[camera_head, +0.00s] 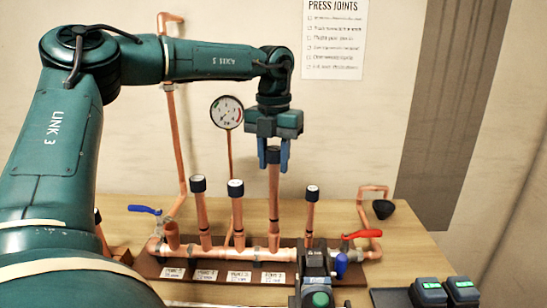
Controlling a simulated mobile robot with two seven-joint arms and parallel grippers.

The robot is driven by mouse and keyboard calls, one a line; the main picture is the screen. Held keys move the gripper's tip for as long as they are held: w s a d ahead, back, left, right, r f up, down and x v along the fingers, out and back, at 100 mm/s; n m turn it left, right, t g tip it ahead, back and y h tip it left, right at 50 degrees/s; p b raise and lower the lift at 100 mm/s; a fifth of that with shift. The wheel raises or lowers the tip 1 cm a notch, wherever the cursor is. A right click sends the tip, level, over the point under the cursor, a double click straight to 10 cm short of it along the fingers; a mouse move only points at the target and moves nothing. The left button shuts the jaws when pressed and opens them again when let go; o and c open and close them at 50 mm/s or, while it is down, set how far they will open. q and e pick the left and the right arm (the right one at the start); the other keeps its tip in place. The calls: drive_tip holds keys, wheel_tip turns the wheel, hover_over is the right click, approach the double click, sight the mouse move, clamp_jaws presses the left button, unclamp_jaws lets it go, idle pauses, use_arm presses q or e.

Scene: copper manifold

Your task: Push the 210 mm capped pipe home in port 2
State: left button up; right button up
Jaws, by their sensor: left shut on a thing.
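My left gripper (273,157) reaches down over the table with its blue fingers shut around the dark-capped top of a copper pipe (274,195). The pipe stands nearly upright, and its lower end meets the copper manifold (219,256) at the rightmost of its labelled positions. How deep it sits there cannot be told. Two other capped pipes, one at left (202,215) and one in the middle (236,210), stand in the manifold. An open copper stub (172,236) is at its left end. The port labels (238,277) are too small to read surely. My right gripper is not in view.
Another capped pipe (311,210) stands right of the held one, behind a dark tool with a green button (319,299). A red valve handle (361,235), a blue handle (145,209) and a pressure gauge (227,112) flank the manifold. Two dark battery-like blocks (430,292) sit front right.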

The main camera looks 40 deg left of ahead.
use_arm(q)
drive_tip(key=shift+f+b, duration=1.2)
drive_tip(key=shift+f, duration=0.5)
idle(2.5)
drive_tip(key=o, duration=1.1)
drive_tip(key=shift+c, duration=0.2)
drive_tip(key=shift+o, duration=0.5)
drive_tip(key=o, duration=0.4)
drive_tip(key=shift+r, duration=0.1)
